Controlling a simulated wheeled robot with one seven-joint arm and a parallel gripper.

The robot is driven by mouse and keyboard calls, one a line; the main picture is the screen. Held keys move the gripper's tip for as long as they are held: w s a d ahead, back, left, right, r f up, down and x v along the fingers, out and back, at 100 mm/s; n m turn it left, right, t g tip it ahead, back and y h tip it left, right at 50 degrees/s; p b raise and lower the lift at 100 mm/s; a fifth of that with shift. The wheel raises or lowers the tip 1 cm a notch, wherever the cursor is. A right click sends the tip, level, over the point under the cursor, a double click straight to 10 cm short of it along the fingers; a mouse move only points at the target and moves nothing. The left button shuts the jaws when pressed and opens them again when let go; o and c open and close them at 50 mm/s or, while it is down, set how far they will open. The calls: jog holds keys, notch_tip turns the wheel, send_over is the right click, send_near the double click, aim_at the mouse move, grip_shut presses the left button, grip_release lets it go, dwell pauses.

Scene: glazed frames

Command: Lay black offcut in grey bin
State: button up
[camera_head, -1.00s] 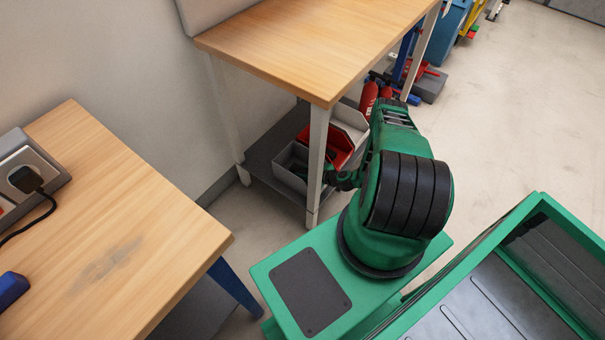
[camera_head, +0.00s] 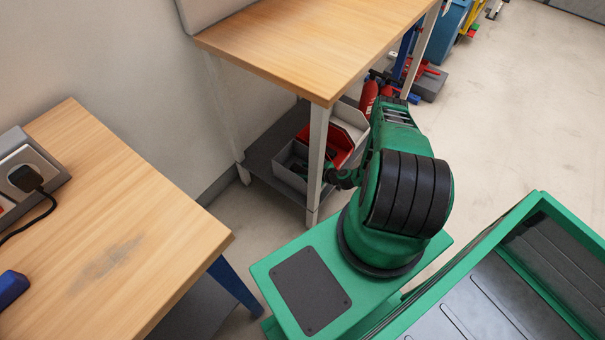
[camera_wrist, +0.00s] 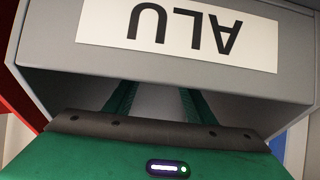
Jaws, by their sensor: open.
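The grey bin (camera_head: 291,183) stands on the low shelf under the far bench, partly behind a bench leg. In the wrist view the grey bin (camera_wrist: 178,77) fills the upper part, with an upside-down white "ALU" label on its face. My gripper (camera_wrist: 158,92) is open; its two green fingers stand apart, and their far ends are at the bin, beyond the lower edge of the labelled face. Nothing shows between the fingers. In the head view my gripper is mostly hidden by the bench leg and my arm. No black offcut shows in either view; most of the bin's inside is hidden.
A red bin (camera_head: 340,147) and a paler bin (camera_head: 352,119) stand beside the grey bin on the shelf (camera_head: 262,158). The bench leg (camera_head: 317,165) and wooden bench top (camera_head: 320,45) are close to my arm. Another bench (camera_head: 130,230) is at left. Floor at right is open.

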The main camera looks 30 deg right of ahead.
jog(key=v, duration=1.2)
jog(key=shift+a, duration=0.1)
